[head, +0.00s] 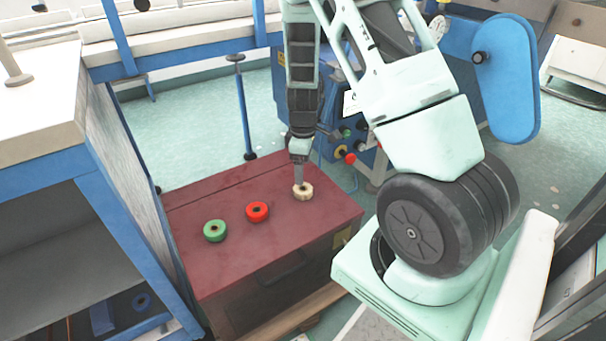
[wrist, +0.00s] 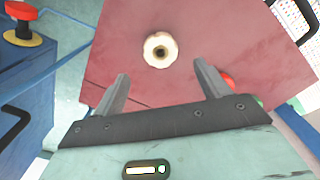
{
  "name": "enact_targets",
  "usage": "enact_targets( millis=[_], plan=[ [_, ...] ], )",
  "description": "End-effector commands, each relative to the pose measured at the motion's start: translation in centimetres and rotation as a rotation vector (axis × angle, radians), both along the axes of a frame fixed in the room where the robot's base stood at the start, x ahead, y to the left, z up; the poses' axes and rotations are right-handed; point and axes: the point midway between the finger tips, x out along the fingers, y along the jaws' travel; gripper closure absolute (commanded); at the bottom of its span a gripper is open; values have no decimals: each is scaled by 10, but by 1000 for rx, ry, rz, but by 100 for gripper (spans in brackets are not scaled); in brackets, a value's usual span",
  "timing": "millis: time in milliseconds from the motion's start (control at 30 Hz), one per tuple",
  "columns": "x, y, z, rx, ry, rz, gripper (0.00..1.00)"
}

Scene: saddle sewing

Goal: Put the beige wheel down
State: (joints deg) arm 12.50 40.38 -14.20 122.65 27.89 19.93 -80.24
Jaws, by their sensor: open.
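The beige wheel (head: 303,192) sits on the dark red top of a chest (head: 240,262), toward its right end. In the wrist view the beige wheel (wrist: 160,49) lies flat beyond my fingertips, with its dark centre hole showing. My gripper (head: 299,180) points down just above the wheel in the head view. In the wrist view my gripper (wrist: 160,75) has its two fingers spread wide, with nothing between them. The wheel appears apart from both fingers.
A red wheel (head: 257,211) and a green wheel (head: 215,231) lie left of the beige one on the chest. A blue-framed workbench (head: 130,235) stands close on the left. A blue machine with a red button (head: 350,158) stands behind the chest.

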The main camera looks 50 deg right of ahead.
Motion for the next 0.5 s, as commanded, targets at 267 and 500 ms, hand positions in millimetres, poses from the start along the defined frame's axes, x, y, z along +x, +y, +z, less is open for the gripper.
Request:
enact_targets(
  millis=[267, 500],
  plan=[
    [0, 0, 44, 1, -1, 1, 25],
    [1, 8, 53, 8, -1, 3, 25]
  ],
)
